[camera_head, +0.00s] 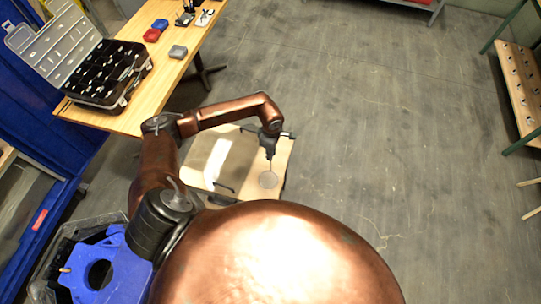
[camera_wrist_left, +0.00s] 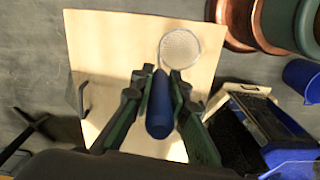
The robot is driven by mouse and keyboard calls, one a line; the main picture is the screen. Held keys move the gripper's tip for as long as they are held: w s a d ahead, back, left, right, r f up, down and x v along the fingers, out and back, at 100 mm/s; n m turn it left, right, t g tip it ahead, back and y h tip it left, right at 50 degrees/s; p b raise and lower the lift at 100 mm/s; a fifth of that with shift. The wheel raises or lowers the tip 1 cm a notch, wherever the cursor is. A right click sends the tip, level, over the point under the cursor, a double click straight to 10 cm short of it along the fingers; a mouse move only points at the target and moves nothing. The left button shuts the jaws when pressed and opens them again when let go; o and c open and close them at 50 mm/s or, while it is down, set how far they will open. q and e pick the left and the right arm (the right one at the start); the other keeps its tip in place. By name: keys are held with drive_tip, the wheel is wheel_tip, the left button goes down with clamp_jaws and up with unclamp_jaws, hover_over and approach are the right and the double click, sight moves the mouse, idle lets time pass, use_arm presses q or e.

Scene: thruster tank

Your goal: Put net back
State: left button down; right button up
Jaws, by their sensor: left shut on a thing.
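The net has a round mesh hoop (camera_head: 268,180) and a thin shaft, and it hangs below my left gripper (camera_head: 270,152) in the head view. In the left wrist view, the hoop (camera_wrist_left: 180,48) lies past the fingertips and the blue handle (camera_wrist_left: 159,108) runs back between the green-and-black fingers. My left gripper (camera_wrist_left: 161,74) is shut on the handle. The net is seen over a light wooden top (camera_wrist_left: 110,50); I cannot tell whether the hoop touches it. My right gripper is in neither view.
A wooden table (camera_head: 180,70) at upper left carries an open black case (camera_head: 105,75) and small red, blue and grey boxes. A clear-walled container with a blue part (camera_head: 118,270) stands at lower left. A rack with holes (camera_head: 520,85) is at right. The middle floor is clear.

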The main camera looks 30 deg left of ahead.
use_arm(q)
wheel_tip(320, 180, down, 3)
drive_tip(key=shift+w+a+r+p, duration=0.1)
drive_tip(key=shift+w+p, duration=0.05)
drive_tip(key=shift+p, duration=0.7)
drive_tip(key=shift+f, duration=0.4)
drive_tip(key=c, duration=1.9)
unclamp_jaws()
drive_tip(key=shift+r, duration=0.1)
wheel_tip(320, 180, up, 11)
drive_tip(key=b, duration=0.3)
drive_tip(key=shift+a, duration=0.1)
drive_tip(key=shift+r, duration=0.45)
